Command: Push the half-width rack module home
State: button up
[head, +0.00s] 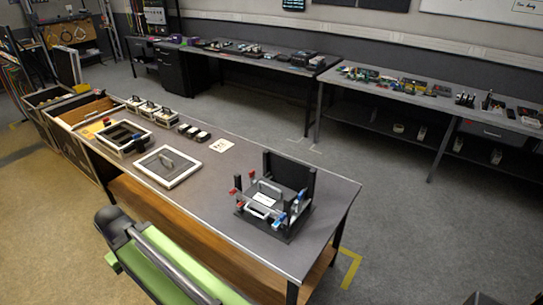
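A black rack fixture (306,184) stands near the right end of the long grey workbench (232,192). It has a tall back panel, with red clips at its left and blue clips at its right. A module with a metal handle and a white label (263,199) sits within the fixture; I take it to be the half-width rack module. How deep it is seated is too small to tell. My gripper cannot be made out; only green and grey parts of my own body show at the bottom left.
The bench is clear between card and fixture. Open floor and cluttered benches (262,60) lie behind.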

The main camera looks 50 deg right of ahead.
aim_at(266, 196)
jog(key=u, duration=0.05)
jog(key=i, duration=1)
jog(key=z, duration=0.1)
